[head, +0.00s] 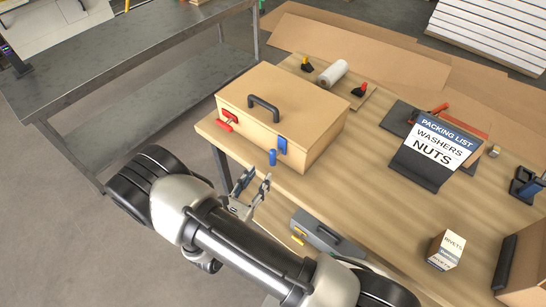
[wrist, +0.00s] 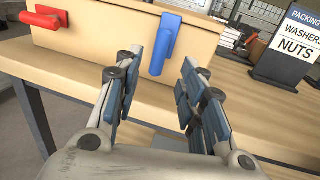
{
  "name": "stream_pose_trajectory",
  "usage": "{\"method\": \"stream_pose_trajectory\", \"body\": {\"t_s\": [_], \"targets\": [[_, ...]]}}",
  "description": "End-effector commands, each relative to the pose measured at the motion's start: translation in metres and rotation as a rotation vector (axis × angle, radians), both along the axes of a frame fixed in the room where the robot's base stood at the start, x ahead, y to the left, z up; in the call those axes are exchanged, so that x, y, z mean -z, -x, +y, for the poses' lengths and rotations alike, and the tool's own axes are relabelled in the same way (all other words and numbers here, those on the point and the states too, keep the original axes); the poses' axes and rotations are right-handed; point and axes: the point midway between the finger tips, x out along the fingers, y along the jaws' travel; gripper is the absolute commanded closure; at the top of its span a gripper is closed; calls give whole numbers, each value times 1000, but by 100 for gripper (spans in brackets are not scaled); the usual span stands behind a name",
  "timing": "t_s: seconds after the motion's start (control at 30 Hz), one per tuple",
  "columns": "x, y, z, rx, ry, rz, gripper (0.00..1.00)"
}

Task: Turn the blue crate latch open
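The tan crate (head: 262,112) stands on the wooden bench, with its lid shut and a black handle on top. The blue latch (head: 282,145) is at the right of its front face. Its lever (head: 272,157) hangs down, near vertical, and shows fully in the wrist view (wrist: 163,48). My gripper (head: 254,179) is open and empty, in front of the bench edge and short of the latch. In the wrist view, the lever appears between my two fingertips (wrist: 162,62), with a gap on each side.
A red latch (head: 228,118) sits at the left of the same crate face, its lever sideways in the wrist view. A packing list sign (head: 437,144) stands to the right. Bench in front of the crate is clear.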

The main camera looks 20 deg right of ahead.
Motion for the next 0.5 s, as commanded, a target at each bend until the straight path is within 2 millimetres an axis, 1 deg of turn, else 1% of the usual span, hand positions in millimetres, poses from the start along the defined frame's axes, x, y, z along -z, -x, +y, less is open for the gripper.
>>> {"method": "stream_pose_trajectory", "body": {"t_s": [0.03, 0.2, 0.4, 0.5], "targets": [[1, -8, -10, 7, 0, -1, 63], [1, -35, -35, 7, -1, -1, 63], [0, -60, -57, 5, -1, -1, 63], [0, -67, -63, 4, -1, -1, 63]]}}
